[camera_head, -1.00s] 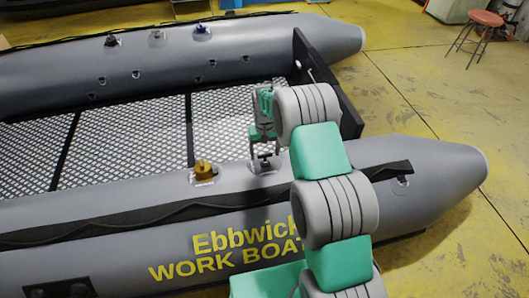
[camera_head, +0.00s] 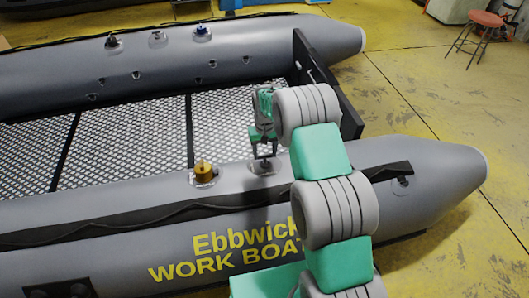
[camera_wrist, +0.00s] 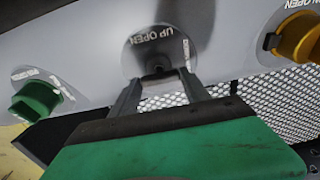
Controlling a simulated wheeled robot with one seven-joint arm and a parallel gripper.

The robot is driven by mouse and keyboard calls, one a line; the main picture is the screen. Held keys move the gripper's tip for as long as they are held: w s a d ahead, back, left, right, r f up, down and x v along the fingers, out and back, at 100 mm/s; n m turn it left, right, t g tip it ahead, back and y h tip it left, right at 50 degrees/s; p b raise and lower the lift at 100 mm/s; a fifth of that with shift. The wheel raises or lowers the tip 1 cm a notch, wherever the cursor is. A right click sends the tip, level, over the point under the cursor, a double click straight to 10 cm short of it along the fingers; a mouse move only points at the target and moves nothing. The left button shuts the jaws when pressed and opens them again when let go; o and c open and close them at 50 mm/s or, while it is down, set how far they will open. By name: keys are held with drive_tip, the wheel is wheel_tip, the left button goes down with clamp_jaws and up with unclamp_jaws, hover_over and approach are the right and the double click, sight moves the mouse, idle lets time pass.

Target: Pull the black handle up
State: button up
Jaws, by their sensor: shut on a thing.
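The black handle (camera_wrist: 158,66) is a small dark piece on a round grey plate marked "UP OPEN" in the wrist view. In the head view it is a small dark spot on the near grey tube of the boat (camera_head: 264,163). My gripper (camera_head: 264,155) reaches down to it from above. In the wrist view the two grey fingers of my gripper (camera_wrist: 157,82) come in on either side of the handle. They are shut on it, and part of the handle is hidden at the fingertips.
In the wrist view, an orange knob (camera_wrist: 300,38) sits right of the plate and a green knob (camera_wrist: 38,98) left. The orange knob also shows in the head view (camera_head: 204,170). A red stool (camera_head: 487,20) stands far off on the yellow floor.

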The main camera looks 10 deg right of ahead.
clamp_jaws()
drive_tip(key=shift+w+r+p, duration=0.2)
drive_tip(key=shift+r+p, duration=0.05)
drive_tip(key=shift+r, duration=0.55)
drive_tip(key=shift+w+r+p, duration=0.2)
drive_tip(key=shift+r+p, duration=0.05)
drive_tip(key=shift+r, duration=0.5)
drive_tip(key=o, duration=1.5)
unclamp_jaws()
drive_tip(key=shift+o, duration=0.2)
drive_tip(key=shift+s, duration=0.1)
wheel_tip(320, 180, up, 8)
drive_tip(key=shift+p, duration=0.45)
drive_tip(key=shift+f, duration=0.1)
